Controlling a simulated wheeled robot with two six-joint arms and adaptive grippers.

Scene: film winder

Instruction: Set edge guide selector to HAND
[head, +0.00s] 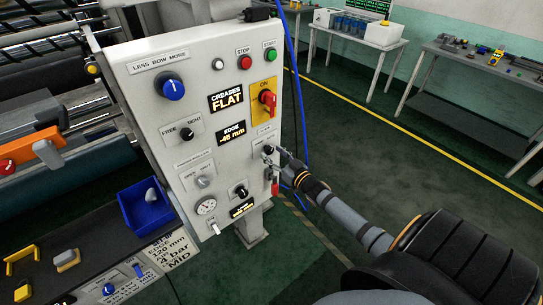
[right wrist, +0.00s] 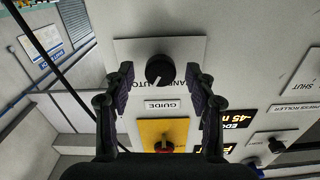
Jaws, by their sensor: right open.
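The edge guide selector is a round black knob (right wrist: 159,70) on a pale plate (right wrist: 190,52) in the right wrist view, which shows the panel upside down. A GUIDE label (right wrist: 165,104) sits by it, and AUTO is readable on the plate; the other word is partly hidden by the knob. I cannot tell clearly which way its pointer faces. My right gripper (right wrist: 121,88) is open, one finger on each side of the knob, with gaps visible. In the head view my right gripper (head: 273,162) is at the panel's right edge and partly covers the selector. My left gripper is not in view.
The white control panel (head: 165,105) carries a red-yellow ON switch (head: 267,98) above the selector, an EDGE display (head: 231,134) and other knobs beside it. A blue bin (head: 146,205) stands at lower left. Blue cables (head: 296,100) hang along the panel's right side. Open floor lies right.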

